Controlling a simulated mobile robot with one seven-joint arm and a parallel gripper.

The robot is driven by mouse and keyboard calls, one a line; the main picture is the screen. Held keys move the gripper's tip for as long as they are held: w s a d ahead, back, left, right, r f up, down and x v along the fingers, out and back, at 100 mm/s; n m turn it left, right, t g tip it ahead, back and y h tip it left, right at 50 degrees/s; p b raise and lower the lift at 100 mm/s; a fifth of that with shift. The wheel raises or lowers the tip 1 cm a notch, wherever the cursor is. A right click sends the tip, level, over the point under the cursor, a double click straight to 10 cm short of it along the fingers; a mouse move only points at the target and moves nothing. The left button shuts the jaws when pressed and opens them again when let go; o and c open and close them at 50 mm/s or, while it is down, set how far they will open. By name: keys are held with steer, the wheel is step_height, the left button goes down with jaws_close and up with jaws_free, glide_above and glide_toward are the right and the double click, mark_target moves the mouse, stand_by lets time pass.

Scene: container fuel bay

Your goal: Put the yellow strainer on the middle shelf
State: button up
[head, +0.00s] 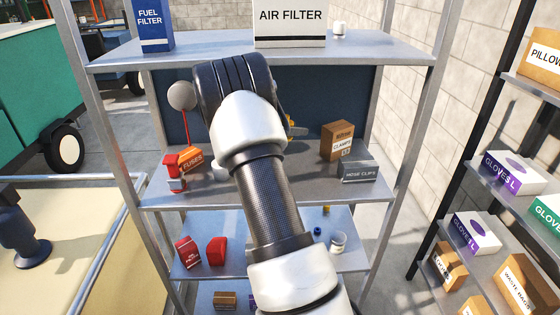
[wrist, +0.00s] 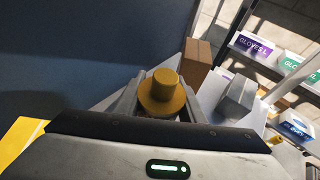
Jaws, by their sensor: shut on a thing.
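The yellow strainer (wrist: 161,90), a short cylinder on a wider round flange, is between the fingers of my gripper (wrist: 159,104) in the wrist view. My gripper is shut on it. In the head view my arm hides most of the gripper; a small patch of yellow shows at the arm's right edge, above the middle shelf (head: 300,190). I cannot tell whether the strainer touches the shelf.
On the middle shelf stand an orange fuses box (head: 190,159), a red item (head: 175,172), a brown clamps box (head: 338,140) and a grey hose clips box (head: 358,171). The top shelf above (head: 210,45) holds an air filter box (head: 290,22). Shelf posts flank my arm.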

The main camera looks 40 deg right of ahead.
step_height(320, 180, down, 9)
steer(key=shift+a+r+b, duration=0.1)
steer(key=shift+b, duration=0.3)
steer(key=shift+f, duration=0.3)
steer(key=o, duration=1.1)
steer(key=shift+c, duration=0.2)
steer(key=shift+r, duration=0.15)
